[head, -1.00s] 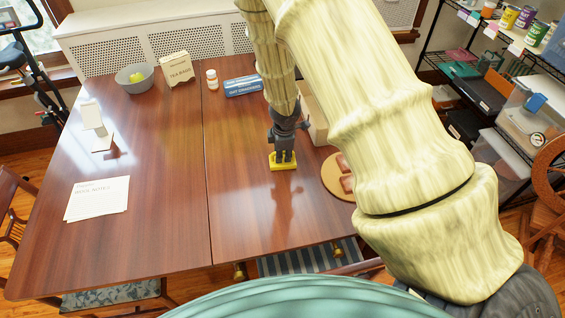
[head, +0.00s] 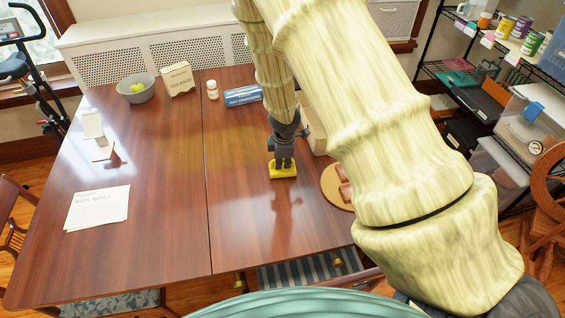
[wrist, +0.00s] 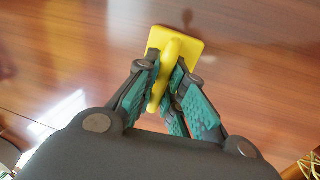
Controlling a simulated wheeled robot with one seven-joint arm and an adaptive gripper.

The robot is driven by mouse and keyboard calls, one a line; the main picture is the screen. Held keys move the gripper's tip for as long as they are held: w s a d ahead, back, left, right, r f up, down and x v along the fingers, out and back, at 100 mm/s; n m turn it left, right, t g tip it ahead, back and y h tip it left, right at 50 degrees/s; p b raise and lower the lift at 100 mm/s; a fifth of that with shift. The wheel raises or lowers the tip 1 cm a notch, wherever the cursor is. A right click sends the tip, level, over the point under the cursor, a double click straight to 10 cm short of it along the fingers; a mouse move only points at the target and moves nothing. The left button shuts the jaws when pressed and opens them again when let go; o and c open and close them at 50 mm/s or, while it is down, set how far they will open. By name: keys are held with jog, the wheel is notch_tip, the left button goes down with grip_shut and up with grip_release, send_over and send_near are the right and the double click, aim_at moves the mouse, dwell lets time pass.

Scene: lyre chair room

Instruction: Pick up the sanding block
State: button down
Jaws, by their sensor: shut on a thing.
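The sanding block (head: 283,172) is yellow, with a flat rectangular base and a raised grip. It is at the right half of the wooden table in the head view. In the wrist view the sanding block (wrist: 190,50) is at the top centre. My gripper (wrist: 166,85) is shut on its raised grip, one finger on each side. In the head view my gripper (head: 282,158) is directly above the block's base. A shadow lies on the table nearer the camera than the block; I cannot tell surely how high the block is.
A round board with brown pieces (head: 338,186) lies right of the block, partly behind my arm. A blue cracker box (head: 243,96), white bottle (head: 212,90), tea bag box (head: 178,80) and grey bowl (head: 137,90) stand at the back. Papers (head: 98,207) lie left. The table's front middle is clear.

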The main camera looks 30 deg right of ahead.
notch_tip(320, 180, up, 2)
jog(key=shift+r+p, duration=0.1)
jog(key=shift+p, duration=0.25)
jog(key=shift+s+r, duration=0.15)
jog(key=s+r+b, duration=0.1)
jog(key=s+b, duration=0.7)
jog(key=s, duration=0.7)
jog(key=shift+s+d+r, duration=0.2)
jog(key=shift+s+r, duration=0.05)
jog(key=shift+s, duration=0.15)
jog(key=shift+r, duration=0.1)
